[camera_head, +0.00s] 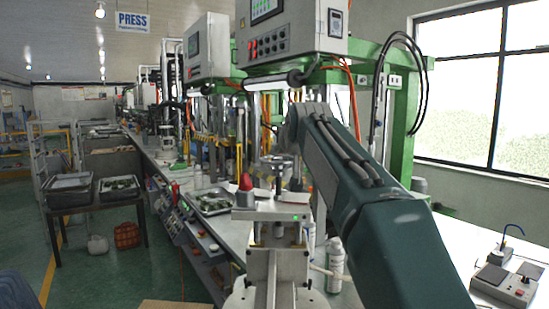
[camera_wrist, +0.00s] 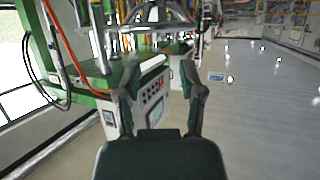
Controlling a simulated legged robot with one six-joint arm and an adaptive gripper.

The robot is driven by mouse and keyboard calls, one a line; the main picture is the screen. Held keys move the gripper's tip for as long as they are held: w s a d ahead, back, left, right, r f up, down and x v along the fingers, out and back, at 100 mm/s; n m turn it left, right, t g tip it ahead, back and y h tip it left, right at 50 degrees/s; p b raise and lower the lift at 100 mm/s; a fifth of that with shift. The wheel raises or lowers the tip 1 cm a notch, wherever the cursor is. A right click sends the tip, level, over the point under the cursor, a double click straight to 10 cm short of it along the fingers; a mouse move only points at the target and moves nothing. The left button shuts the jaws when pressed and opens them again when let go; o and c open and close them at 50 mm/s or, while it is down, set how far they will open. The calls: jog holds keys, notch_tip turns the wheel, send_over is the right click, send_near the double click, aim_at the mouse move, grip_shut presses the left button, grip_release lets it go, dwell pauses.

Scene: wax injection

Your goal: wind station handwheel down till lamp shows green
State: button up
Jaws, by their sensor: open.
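My gripper (camera_wrist: 160,66) is open in the wrist view, its two fingers apart with nothing between them. Beyond the tips, at the top edge, is a grey curved rim (camera_wrist: 160,14), which may be the handwheel; it is cut off by the frame. In the head view, my arm runs up at the right of centre and I cannot make out the gripper. The pale metal station (camera_head: 275,258) with upright posts stands at bottom centre. A tiny green spot (camera_head: 306,217) shows on its top plate, possibly the lamp. No handwheel is clear in the head view.
A red domed object (camera_head: 246,182) is close to the station. A white bottle (camera_head: 335,265) stands at its right. A metal tray (camera_head: 212,202) lies on the bench. Green press frames with a control box (camera_head: 292,30) rise behind. A small device (camera_head: 505,285) sits at far right.

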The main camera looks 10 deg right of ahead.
aim_at(279, 158)
jog(key=x, duration=1)
jog(key=shift+w+d, duration=0.15)
jog(key=shift+w, duration=0.25)
grip_shut()
